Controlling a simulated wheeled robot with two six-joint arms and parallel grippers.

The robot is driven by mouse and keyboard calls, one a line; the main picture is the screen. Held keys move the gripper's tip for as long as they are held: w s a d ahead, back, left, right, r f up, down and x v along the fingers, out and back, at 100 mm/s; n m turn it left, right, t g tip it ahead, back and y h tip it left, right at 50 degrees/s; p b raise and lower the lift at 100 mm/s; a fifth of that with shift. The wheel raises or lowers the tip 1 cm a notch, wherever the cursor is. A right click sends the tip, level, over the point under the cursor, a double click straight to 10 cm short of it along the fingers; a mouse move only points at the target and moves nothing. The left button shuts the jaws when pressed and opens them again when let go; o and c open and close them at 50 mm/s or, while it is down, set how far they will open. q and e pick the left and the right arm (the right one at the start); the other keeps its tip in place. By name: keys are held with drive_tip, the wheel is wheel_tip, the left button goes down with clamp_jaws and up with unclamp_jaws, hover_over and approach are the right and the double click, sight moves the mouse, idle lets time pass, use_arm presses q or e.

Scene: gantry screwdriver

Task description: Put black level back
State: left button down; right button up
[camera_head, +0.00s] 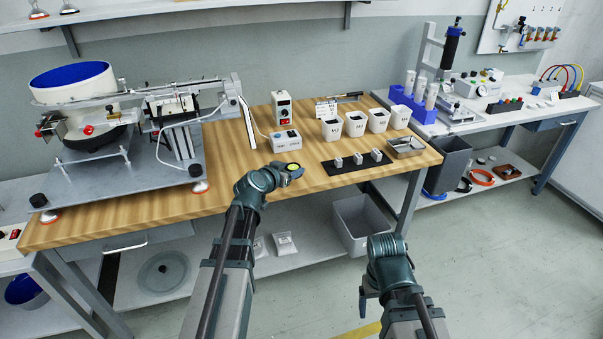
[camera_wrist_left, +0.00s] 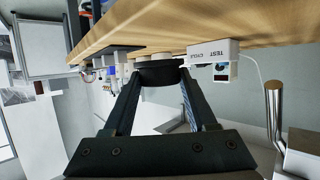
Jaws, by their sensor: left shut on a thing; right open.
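My left gripper (camera_head: 290,170) is over the front part of the wooden table, in front of the TEST CYCLE box. It is shut on the black level (camera_wrist_left: 160,72), a dark round piece that sits between the two fingertips in the left wrist view. My right gripper (camera_head: 364,300) is low, in front of the table, away from all objects. It is open, though its fingers are mostly hidden by its wrist.
The white TEST CYCLE box (camera_head: 285,141) stands just behind the left gripper; it also shows in the wrist view (camera_wrist_left: 213,50). A bowl feeder (camera_head: 75,90) on a grey plate (camera_head: 130,180) fills the left. A black mat (camera_head: 345,167) with small blocks and several white bins (camera_head: 331,127) stand right.

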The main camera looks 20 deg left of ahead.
use_arm(q)
drive_tip(key=w, duration=0.1)
drive_tip(key=w+d, duration=0.1)
drive_tip(key=w, duration=0.3)
drive_tip(key=shift+w+d+f, duration=0.2)
drive_tip(key=shift+d+f, duration=0.1)
drive_tip(key=shift+d, duration=0.1)
drive_tip(key=shift+f+b, duration=1.75)
drive_tip(key=shift+b, duration=0.2)
drive_tip(key=shift+f, duration=0.2)
drive_tip(key=shift+c, duration=1)
unclamp_jaws()
drive_tip(key=shift+r, duration=0.1)
